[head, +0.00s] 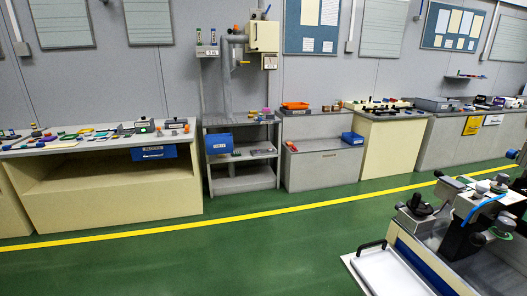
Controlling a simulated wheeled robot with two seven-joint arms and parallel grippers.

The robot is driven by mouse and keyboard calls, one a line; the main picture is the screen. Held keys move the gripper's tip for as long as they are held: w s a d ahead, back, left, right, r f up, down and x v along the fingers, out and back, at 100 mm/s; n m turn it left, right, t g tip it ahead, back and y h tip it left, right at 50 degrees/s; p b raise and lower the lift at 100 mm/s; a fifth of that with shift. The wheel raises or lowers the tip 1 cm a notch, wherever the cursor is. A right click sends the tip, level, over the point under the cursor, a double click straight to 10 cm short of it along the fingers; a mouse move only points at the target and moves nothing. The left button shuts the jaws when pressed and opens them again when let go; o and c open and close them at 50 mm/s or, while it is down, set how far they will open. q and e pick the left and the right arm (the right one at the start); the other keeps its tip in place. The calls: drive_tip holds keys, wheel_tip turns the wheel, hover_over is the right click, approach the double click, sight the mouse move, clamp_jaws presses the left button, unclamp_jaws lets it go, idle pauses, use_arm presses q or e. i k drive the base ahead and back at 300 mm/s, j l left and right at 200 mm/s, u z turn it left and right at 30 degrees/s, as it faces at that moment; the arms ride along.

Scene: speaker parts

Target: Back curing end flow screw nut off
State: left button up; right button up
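Neither of my grippers can be made out in the head view. No screw or nut can be picked out; the small parts are too far off to tell apart. A grey and black fixture (460,228) with dark knobs and a blue cable stands at the lower right. It sits on a bench whose near end holds a white tray (390,272) with a black handle. The right edge of the picture cuts this bench off.
Along the far wall, a cream bench (105,192) holds several small parts. A grey shelf rack (242,180) with blue bins, a low grey cabinet (322,170) and more benches stand to its right. The green floor (230,262), with a yellow line (250,216), is clear.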

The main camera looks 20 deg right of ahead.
sight(493, 184)
drive_tip(key=i+z, duration=0.4)
drive_tip(key=i+j+z, duration=0.15)
drive_tip(key=i+z, duration=0.25)
drive_tip(key=i+j+z, duration=0.25)
drive_tip(key=i+z, duration=0.15)
drive_tip(key=i+j+z, duration=0.65)
drive_tip(key=j+z, duration=0.2)
